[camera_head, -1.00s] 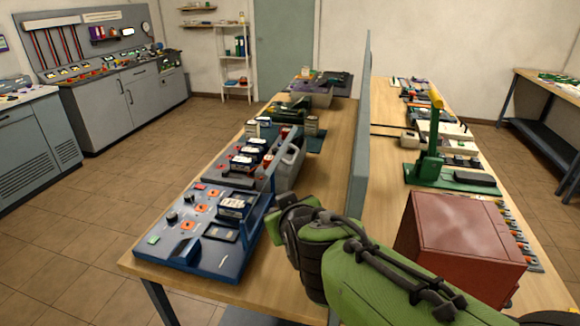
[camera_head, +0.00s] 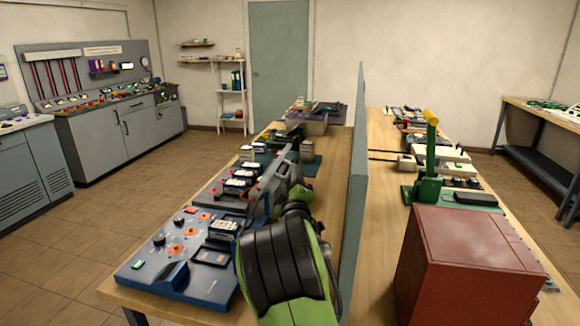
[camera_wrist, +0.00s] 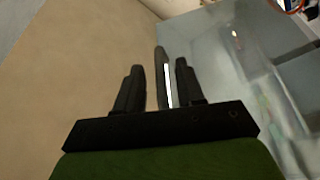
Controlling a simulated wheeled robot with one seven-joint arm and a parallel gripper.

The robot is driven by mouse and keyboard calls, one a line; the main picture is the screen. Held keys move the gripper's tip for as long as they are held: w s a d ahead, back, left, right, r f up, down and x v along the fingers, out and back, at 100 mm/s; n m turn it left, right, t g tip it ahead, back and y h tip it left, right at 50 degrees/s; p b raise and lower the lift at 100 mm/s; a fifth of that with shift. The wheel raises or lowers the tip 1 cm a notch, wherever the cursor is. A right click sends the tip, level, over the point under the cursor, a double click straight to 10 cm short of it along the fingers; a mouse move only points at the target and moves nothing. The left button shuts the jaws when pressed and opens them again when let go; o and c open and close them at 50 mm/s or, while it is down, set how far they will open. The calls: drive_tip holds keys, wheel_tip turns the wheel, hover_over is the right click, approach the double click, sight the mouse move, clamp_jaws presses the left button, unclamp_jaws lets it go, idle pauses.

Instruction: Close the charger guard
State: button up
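The blue charger panel (camera_head: 160,279), with knobs, orange-red parts and a small block, lies on the near left of the bench. What looks like its guard (camera_head: 267,187) stands raised and nearly edge-on at the panel's right side, partly hidden by my arm. In the wrist view a clear pane (camera_wrist: 262,105), likely the guard, fills the right side. My gripper (camera_wrist: 159,64) has its two dark fingers apart. A narrow dark bar with a bright stripe stands between them, closer to the right finger. I cannot tell whether it touches. The head view hides my fingers behind the arm.
A tall grey divider (camera_head: 357,170) runs along the bench just right of my arm. A red box (camera_head: 465,265) and a green press (camera_head: 430,175) stand beyond it. Other battery gear (camera_head: 238,180) stands behind the charger. The floor to the left is clear.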

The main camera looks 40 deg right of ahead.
drive_tip(key=shift+x, duration=1.55)
drive_tip(key=shift+c, duration=0.3)
clamp_jaws()
